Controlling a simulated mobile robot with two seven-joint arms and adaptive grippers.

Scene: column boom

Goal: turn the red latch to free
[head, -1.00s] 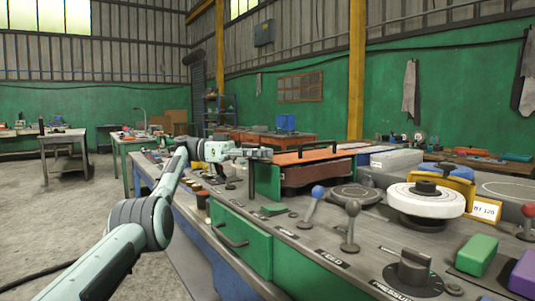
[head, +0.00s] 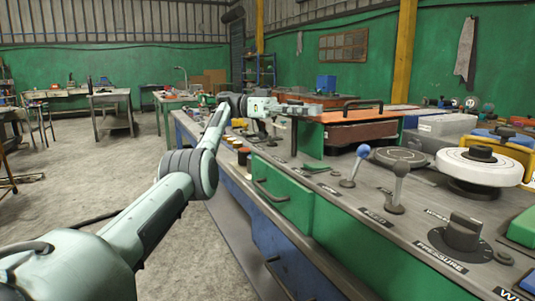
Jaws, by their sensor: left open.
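I cannot make out a red latch in the head view; it may be hidden behind my left gripper or too small to tell. My left gripper (head: 308,108) is above the far part of the long workbench (head: 340,198), at the near left end of an orange-topped unit (head: 350,116) with a black handle. The gripper is open, and I see nothing between its fingers. A thin dark post (head: 294,137) stands just below it; I cannot tell whether they touch. My right gripper is out of view.
A blue-knobbed lever (head: 357,166), a grey-knobbed lever (head: 398,188) and a dark pressure knob (head: 463,233) stand on the bench top. A white round wheel (head: 480,166) is at the right. Green drawers (head: 283,192) form the bench front.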

